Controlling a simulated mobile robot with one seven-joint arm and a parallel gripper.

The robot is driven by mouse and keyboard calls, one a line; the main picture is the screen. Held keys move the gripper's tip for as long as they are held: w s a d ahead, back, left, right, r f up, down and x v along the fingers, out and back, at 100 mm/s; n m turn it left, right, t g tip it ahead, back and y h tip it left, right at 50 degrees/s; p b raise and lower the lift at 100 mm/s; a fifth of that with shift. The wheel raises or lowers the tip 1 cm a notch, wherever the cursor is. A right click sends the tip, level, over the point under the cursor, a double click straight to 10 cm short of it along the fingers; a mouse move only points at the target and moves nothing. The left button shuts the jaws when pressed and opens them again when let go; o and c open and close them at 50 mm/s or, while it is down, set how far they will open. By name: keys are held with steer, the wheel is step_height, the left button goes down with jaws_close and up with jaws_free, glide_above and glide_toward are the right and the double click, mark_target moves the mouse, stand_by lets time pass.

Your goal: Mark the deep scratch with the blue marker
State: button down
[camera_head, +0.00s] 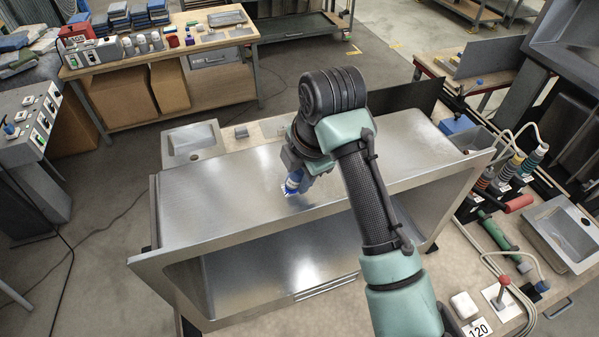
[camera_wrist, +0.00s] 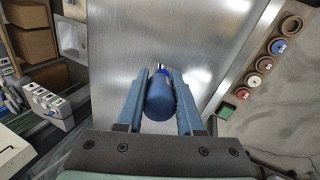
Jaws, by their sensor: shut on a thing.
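My gripper (camera_head: 297,176) is over the top panel of a brushed steel sink unit (camera_head: 215,205), near its front edge. It is shut on the blue marker (camera_head: 293,183). In the wrist view the blue marker (camera_wrist: 160,99) sits between the two blue fingers of my gripper (camera_wrist: 159,82), its tip pointing away toward the steel. A bit of white and blue shows at the tip end. I cannot tell whether the tip touches the panel. I cannot make out the deep scratch in either view; the gripper and marker hide part of the panel.
A steel tray (camera_head: 192,142) and a small grey block (camera_head: 241,132) lie behind the panel. At right, a bench holds colored-handled tools (camera_head: 515,170) and a steel basin (camera_head: 562,235). A dark upright plate (camera_head: 405,98) stands at the back. The panel's left part is clear.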

steer(key=shift+r+p, duration=2.2)
steer(key=shift+r, duration=1.1)
steer(key=shift+d, duration=0.1)
